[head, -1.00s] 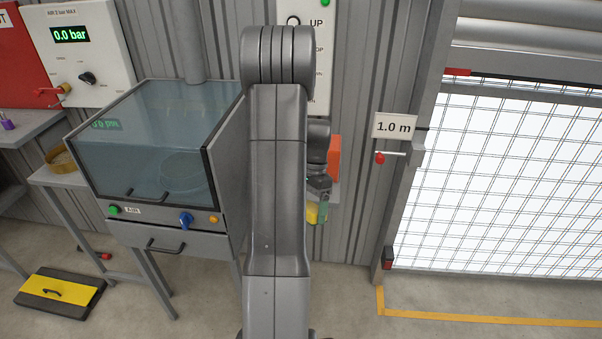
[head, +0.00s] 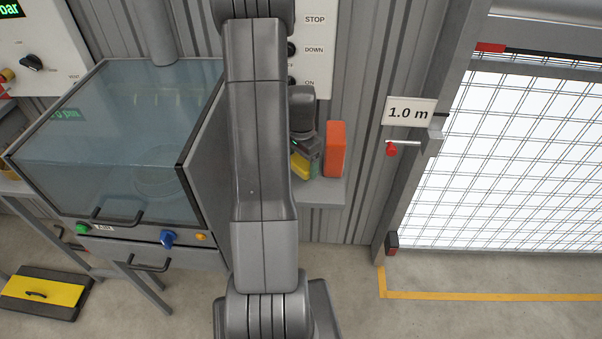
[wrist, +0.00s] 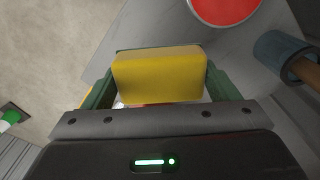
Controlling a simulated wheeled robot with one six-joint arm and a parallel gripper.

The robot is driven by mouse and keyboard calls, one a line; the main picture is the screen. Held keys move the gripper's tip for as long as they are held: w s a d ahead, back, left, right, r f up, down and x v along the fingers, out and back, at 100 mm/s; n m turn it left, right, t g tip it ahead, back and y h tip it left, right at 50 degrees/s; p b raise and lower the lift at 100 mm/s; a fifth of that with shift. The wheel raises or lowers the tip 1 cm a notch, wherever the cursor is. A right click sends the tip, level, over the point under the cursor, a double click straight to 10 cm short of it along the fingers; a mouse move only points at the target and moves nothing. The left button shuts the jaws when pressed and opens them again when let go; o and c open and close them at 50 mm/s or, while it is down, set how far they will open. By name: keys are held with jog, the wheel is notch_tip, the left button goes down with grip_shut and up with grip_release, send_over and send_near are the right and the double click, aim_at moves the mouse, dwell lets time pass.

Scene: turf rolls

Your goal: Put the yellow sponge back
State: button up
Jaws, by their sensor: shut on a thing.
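The yellow sponge (wrist: 158,76) is a yellow block between the two green fingers of my gripper (wrist: 158,84) in the wrist view. My gripper is shut on it. In the head view my gripper (head: 308,160) and the sponge (head: 300,166) are partly hidden behind my arm, just left of an orange upright object. They are over or beside a small grey shelf (head: 322,192) on the wall. I cannot tell whether the sponge touches the shelf.
The orange object (head: 335,149) stands on the shelf. The wrist view shows a red round thing (wrist: 225,8) and a blue cylinder with a wooden handle (wrist: 287,58) nearby. A glass-fronted cabinet (head: 110,140) is at left, a mesh gate (head: 520,170) at right.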

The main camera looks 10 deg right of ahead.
aim_at(302, 182)
jog(key=shift+f+p, duration=0.4)
jog(key=shift+f, duration=2.65)
jog(key=o, duration=1)
jog(key=shift+c, duration=0.2)
notch_tip(302, 182, up, 12)
jog(key=shift+r+b, duration=0.1)
jog(key=shift+b, duration=0.85)
